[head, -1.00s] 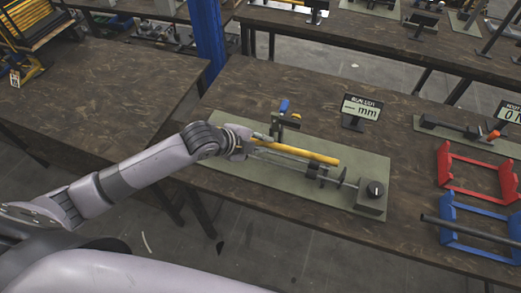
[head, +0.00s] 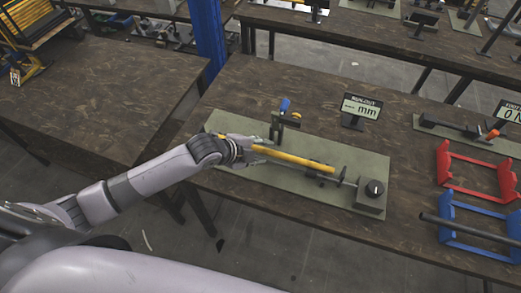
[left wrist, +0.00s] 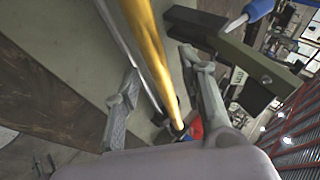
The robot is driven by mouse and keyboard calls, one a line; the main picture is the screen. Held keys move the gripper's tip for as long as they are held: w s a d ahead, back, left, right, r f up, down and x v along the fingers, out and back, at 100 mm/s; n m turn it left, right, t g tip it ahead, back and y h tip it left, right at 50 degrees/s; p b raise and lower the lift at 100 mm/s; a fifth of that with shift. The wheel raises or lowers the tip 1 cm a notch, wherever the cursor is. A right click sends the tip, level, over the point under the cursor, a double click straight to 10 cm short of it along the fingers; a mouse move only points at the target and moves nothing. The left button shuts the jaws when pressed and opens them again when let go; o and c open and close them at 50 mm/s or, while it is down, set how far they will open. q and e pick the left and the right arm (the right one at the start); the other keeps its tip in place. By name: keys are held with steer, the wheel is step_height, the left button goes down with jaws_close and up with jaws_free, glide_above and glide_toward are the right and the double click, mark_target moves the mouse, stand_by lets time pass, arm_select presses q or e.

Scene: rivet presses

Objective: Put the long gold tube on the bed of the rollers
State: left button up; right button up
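The long gold tube (head: 300,159) lies along the rollers' bed, above the pale green base plate (head: 330,204). Its right end is beside the small dark supports (head: 320,180), left of the knob box (head: 372,196). My left gripper (head: 262,147) is around the tube's left half. In the left wrist view the tube (left wrist: 152,50) runs between the two spread fingers (left wrist: 160,62), with gaps on both sides. The gripper looks open. Contact under the tube is partly hidden. My right gripper is not in view.
A clamp with a blue handle (head: 285,105) stands just behind the tube. A display sign (head: 361,106) stands behind the plate. Red (head: 477,165) and blue (head: 480,228) racks stand at the right; a dark bar lies on the blue one. Table is bare at the front.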

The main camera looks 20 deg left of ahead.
arm_select(q)
steer(key=b+v, duration=0.1)
steer(key=v, duration=1.1)
steer(key=shift+b, duration=0.35)
steer(key=shift+c, duration=0.3)
stand_by(0.6)
